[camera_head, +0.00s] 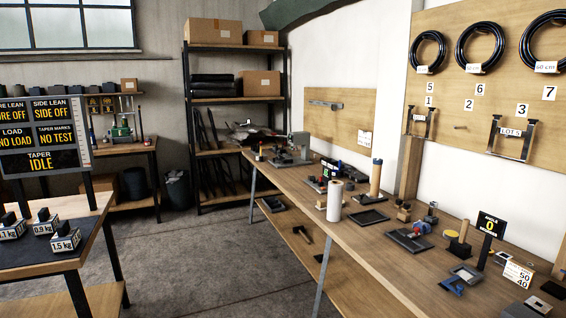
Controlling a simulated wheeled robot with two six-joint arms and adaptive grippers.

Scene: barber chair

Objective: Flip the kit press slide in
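No part of either gripper shows in the head view. I cannot tell for sure which device is the kit press, and no slide can be made out. A grey metal device (297,143) stands at the far end of the long right bench. Small fixtures with blue and black parts, one of them a grey plate with a blue part (462,276), lie nearer on that bench.
The long wooden bench (385,268) runs along the right wall, with a white roll (335,200) and a black tray (369,217) on it. A display board (45,135) and labelled weights (65,238) stand at left. The grey floor (210,265) between is clear.

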